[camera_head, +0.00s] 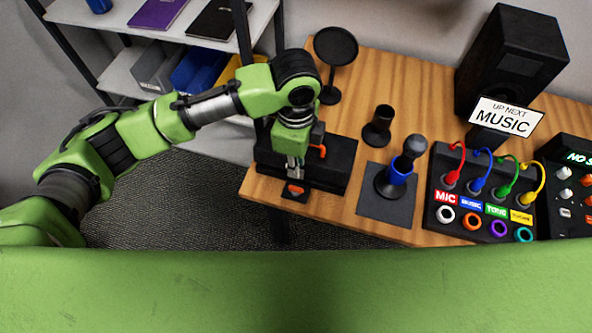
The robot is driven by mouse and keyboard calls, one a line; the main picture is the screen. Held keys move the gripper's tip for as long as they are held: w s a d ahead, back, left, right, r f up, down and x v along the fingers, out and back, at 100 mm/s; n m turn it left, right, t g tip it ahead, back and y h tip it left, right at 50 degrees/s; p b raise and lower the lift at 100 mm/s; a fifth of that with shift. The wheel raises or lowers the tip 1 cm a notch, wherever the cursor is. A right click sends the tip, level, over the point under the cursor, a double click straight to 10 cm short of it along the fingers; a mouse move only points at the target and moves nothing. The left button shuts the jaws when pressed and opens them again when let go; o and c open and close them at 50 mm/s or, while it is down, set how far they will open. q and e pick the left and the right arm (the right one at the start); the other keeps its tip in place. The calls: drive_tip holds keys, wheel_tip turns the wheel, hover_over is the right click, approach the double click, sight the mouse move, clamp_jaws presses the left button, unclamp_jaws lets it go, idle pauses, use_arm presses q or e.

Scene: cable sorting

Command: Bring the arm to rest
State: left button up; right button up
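My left arm, green with black joints, reaches in from the left and bends down at the wrist. Its gripper (294,168) points down over the left end of the wooden table (345,207), in front of a black box (335,170). A small dark pad with an orange-red mark (295,189) lies just below the fingertips. The fingers are small and partly hidden by the wrist, so I cannot tell whether they are open, or whether they touch the pad. My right gripper is not in view.
Right of the arm stand a round black disc on a stand (335,47), a black cup (378,126), a microphone in a blue holder (399,170), a cable panel (470,205) and a speaker (509,62) with a "MUSIC" sign (505,118). A shelf (120,75) stands behind the arm.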

use_arm(q)
drive_tip(key=shift+r, duration=0.4)
